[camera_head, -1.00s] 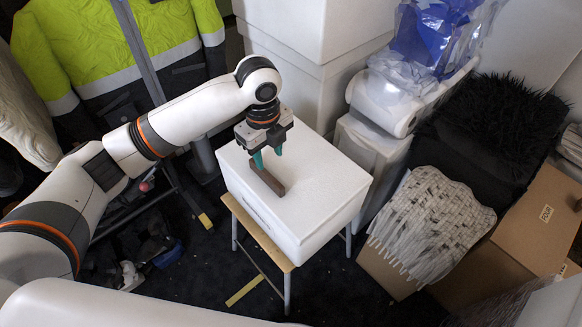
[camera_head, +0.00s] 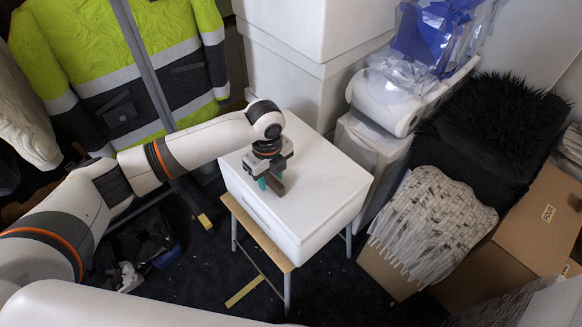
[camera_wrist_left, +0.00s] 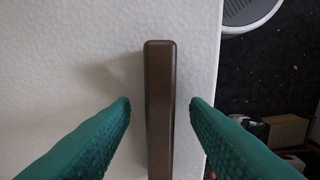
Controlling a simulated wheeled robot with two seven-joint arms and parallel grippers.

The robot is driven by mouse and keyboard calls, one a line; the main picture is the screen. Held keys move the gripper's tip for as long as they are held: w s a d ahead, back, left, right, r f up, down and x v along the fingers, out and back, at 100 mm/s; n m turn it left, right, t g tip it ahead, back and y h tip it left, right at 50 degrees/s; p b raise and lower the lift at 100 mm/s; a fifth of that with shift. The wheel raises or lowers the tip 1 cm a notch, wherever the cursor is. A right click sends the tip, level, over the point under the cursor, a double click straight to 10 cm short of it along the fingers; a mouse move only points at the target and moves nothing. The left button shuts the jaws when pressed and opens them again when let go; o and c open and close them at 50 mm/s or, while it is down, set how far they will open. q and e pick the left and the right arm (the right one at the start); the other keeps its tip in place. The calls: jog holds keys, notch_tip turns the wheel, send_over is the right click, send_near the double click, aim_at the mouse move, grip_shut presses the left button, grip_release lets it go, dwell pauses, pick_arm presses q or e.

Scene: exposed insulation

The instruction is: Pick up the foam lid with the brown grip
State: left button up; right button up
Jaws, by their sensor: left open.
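The white foam lid (camera_head: 325,185) is the top of a white foam box that stands on a small stool. The brown grip (camera_head: 279,189) is a narrow bar on top of the lid, partly hidden by my left gripper in the head view. My left gripper (camera_head: 268,183) is open above the lid, with its teal fingers at the grip. In the left wrist view the brown grip (camera_wrist_left: 160,110) lies between the two spread fingers (camera_wrist_left: 160,103), with a gap on both sides. My right gripper is not in view.
The stool (camera_head: 262,236) has a wooden edge and metal legs. Large white foam boxes (camera_head: 300,75) stand behind. A yellow-green jacket (camera_head: 120,75) hangs at back left. A fibrous grey sheet (camera_head: 430,225) and cardboard boxes (camera_head: 540,215) are at right.

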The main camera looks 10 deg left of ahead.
pick_arm(q)
jog(key=shift+f, duration=0.25)
grip_shut()
jog(key=shift+r, duration=0.1)
